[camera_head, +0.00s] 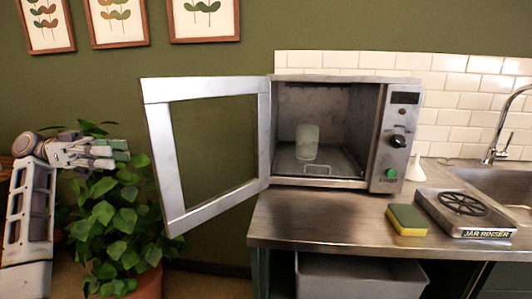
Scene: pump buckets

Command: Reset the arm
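My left gripper (120,152) is at the left of the head view, at the end of my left arm. It is in front of a leafy plant and left of the open oven door, apart from the door. I see no object held in it, but its fingers are too small and close together to tell whether they are open or shut. My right arm and gripper are not in view.
A steel oven (398,140) stands on the counter (330,216), its glass door (190,217) swung wide to the left. A pale jar (307,142) is inside. A sponge (407,220), a jar rinser (484,233) and a sink are at right. A grey bin (360,278) is below. The plant (112,215) is at left.

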